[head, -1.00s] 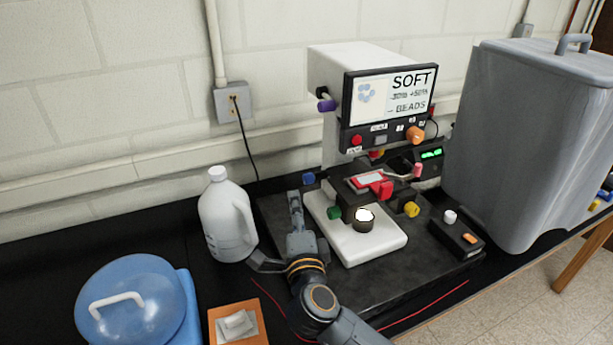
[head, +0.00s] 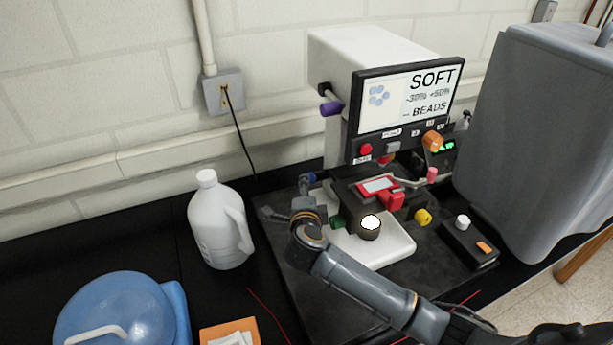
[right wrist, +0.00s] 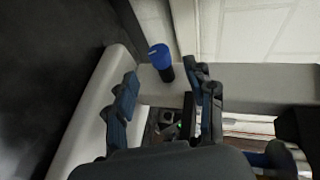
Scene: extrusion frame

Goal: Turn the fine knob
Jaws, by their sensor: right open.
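The microscope-like instrument (head: 372,190) carries several coloured knobs, and none has a label I can read as fine. The blue knob (head: 307,179) is at its left rear; the right wrist view shows it as a blue cap on a dark stem (right wrist: 160,56). The green knob (head: 338,222) is at the left side, partly hidden by my arm. The yellow knob (head: 423,216) is at the right side. My right gripper (head: 289,199) is open beside the blue knob. In the right wrist view its fingertips (right wrist: 164,80) stand apart, with the blue knob beyond the gap between them.
A white jug (head: 220,225) stands left of my right gripper. A screen (head: 405,105) with orange and red knobs is above the instrument. A control box (head: 470,243) and a large grey bin (head: 535,140) are at the right. A blue-lidded container (head: 115,310) is front left.

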